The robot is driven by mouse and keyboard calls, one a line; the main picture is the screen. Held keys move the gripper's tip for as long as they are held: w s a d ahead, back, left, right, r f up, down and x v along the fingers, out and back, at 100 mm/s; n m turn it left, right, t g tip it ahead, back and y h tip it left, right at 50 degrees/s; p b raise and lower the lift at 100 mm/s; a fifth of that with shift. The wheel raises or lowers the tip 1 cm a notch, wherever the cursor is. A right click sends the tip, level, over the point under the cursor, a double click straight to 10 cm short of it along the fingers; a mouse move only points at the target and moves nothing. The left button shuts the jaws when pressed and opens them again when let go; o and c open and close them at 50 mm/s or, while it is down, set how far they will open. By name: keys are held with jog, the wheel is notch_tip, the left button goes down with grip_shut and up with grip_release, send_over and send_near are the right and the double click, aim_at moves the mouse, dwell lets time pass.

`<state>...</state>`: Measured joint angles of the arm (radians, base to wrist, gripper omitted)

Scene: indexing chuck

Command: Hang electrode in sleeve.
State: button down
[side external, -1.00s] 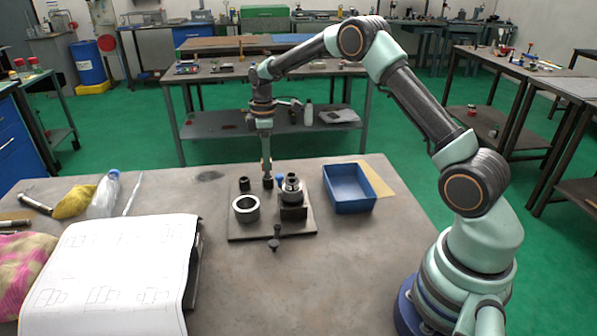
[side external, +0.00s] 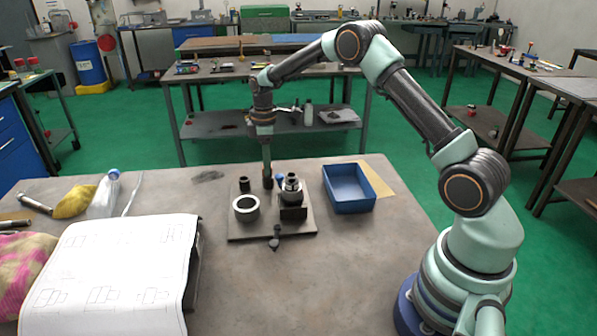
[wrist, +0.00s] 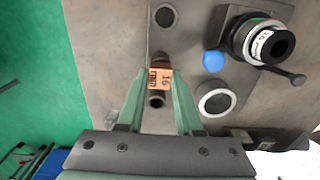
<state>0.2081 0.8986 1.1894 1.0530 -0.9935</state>
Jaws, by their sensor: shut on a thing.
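My gripper (wrist: 159,76) is shut on the electrode (wrist: 160,78), a copper-coloured block with dark markings. In the side view my gripper (side external: 267,174) points straight down over the back of the dark base plate (side external: 240,235). A small dark cylinder, possibly the sleeve, (side external: 268,184) is right under the fingertips. I cannot tell whether the electrode is inside it; the fingers hide its lower end. A second short dark cylinder (side external: 244,184) stands to the left, and shows hollow just below the electrode in the wrist view (wrist: 157,98).
A pale ring (side external: 246,208) lies front-left on the plate. The chuck (side external: 292,188) with its handle stands to the right, a blue knob (wrist: 213,61) beside it. A blue tray (side external: 348,198) is further right. Drawing sheets (side external: 115,270) cover the front left.

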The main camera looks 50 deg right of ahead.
jog(key=shift+f, duration=0.45)
jog(key=c, duration=0.5)
grip_release()
notch_tip(320, 180, up, 12)
